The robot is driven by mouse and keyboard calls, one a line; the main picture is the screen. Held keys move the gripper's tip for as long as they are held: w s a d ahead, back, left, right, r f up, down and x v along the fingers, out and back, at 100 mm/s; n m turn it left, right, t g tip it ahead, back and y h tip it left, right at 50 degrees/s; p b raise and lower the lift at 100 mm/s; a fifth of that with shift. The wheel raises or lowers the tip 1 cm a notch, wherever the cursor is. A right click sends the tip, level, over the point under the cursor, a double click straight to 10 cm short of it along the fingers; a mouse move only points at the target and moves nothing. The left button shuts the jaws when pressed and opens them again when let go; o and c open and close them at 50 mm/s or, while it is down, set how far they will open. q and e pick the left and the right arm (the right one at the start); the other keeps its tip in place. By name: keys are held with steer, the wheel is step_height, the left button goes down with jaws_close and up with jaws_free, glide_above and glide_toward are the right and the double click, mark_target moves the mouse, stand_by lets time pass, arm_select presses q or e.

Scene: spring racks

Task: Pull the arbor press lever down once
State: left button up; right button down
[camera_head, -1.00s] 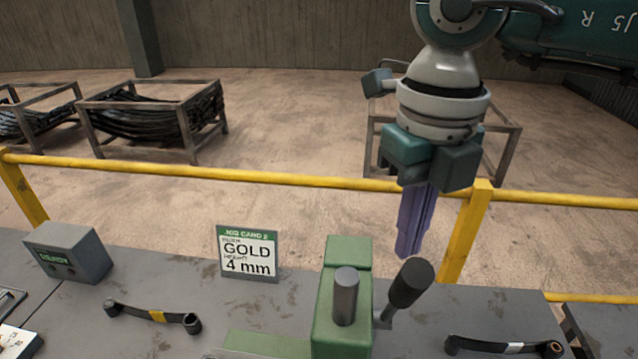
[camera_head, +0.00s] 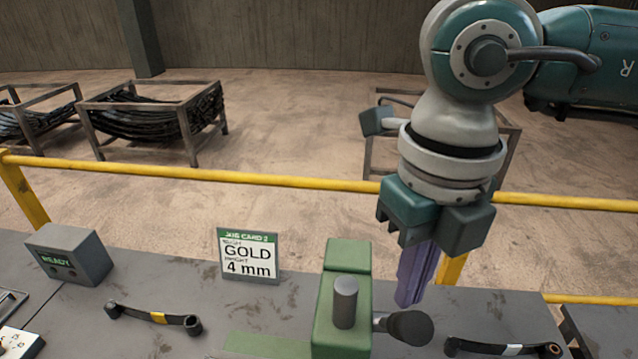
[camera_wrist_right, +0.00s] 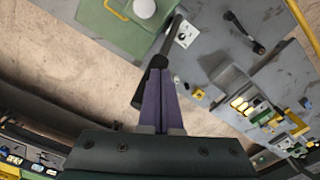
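The green arbor press (camera_head: 328,325) stands at the bench's front middle, with a grey cylinder (camera_head: 345,300) on top. Its lever, with a black knob (camera_head: 410,327), points right and sits low beside the press. In the right wrist view the dark lever (camera_wrist_right: 167,42) runs to the fingertips. My right gripper (camera_head: 405,300) points down with its purple fingers together, their tips just above and behind the knob. In the wrist view the fingers (camera_wrist_right: 158,78) overlap the lever's end; exact contact is hard to tell. My left gripper is not in view.
A job card (camera_head: 248,255) reads GOLD 4 mm. A grey box (camera_head: 68,254) with a green display reading READY stands at left. Dark handled parts lie on the bench at left (camera_head: 155,316) and right (camera_head: 500,349). A yellow rail (camera_head: 250,178) runs behind the bench.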

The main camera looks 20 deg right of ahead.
steer(key=shift+s+a+f, duration=0.5)
steer(key=shift+s+f, duration=0.15)
steer(key=shift+s, duration=0.2)
steer(key=shift+f+b, duration=0.1)
steer(key=shift+b, duration=0.2)
steer(key=shift+s+a+f+b, duration=0.3)
steer(key=shift+s+f+b, duration=0.1)
steer(key=shift+s+f, duration=0.15)
steer(key=shift+s+a+f+b, duration=0.3)
steer(key=shift+s+f+b, duration=0.1)
steer(key=shift+f, duration=0.2)
steer(key=shift+s+a+f, duration=0.2)
steer(key=shift+s+f, duration=0.1)
steer(key=shift+s, duration=0.05)
steer(key=shift+s+a+f+b, duration=0.2)
steer(key=shift+s+f+b, duration=0.15)
steer(key=shift+f+b, duration=0.25)
steer(key=shift+s+a+f+b, duration=0.2)
steer(key=shift+s+f+b, duration=0.1)
steer(key=shift+f+b, duration=0.3)
steer(key=shift+s+a+f+b, duration=0.2)
steer(key=shift+s+f+b, duration=0.2)
steer(key=shift+f, duration=0.25)
